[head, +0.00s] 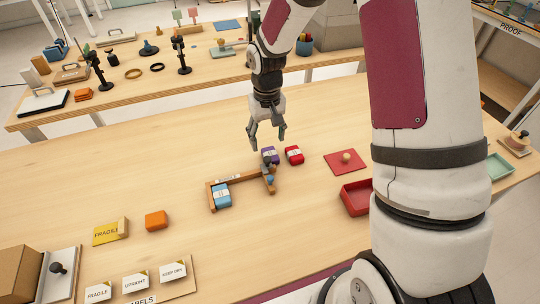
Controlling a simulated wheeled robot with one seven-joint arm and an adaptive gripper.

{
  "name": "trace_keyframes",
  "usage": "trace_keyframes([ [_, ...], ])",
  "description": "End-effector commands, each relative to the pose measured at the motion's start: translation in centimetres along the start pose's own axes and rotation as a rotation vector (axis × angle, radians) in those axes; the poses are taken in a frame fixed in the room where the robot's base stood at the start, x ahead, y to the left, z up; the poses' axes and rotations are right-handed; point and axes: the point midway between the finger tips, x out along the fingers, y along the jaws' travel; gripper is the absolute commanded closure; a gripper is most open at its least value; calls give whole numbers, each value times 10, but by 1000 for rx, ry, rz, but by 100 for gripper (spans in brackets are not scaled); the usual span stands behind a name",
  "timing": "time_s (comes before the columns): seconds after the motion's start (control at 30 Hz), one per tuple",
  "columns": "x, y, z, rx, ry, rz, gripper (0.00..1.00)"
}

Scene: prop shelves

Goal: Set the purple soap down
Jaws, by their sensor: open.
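The purple soap (269,154) rests on the wooden table beside the end of a wooden bracket-shaped frame (240,178). A part of the frame hides some of its lower side. My gripper (267,146) is open above the table, its fingertips a little above and near the purple soap. The fingers look apart from the soap, though the gap is hard to judge. A red soap (294,155) lies just right of the purple one. A blue soap (222,195) sits at the frame's left end.
A red mat with a knob (345,162) and a red tray (356,198) lie to the right. The table's left middle is clear.

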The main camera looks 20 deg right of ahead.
Motion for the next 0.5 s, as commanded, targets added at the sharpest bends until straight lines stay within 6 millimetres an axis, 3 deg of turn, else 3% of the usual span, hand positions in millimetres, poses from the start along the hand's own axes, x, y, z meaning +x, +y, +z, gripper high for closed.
trace_keyframes([
  [0.17,10,1,0,0,-1,0,42],
  [0.5,54,7,-4,-1,-2,0,42],
])
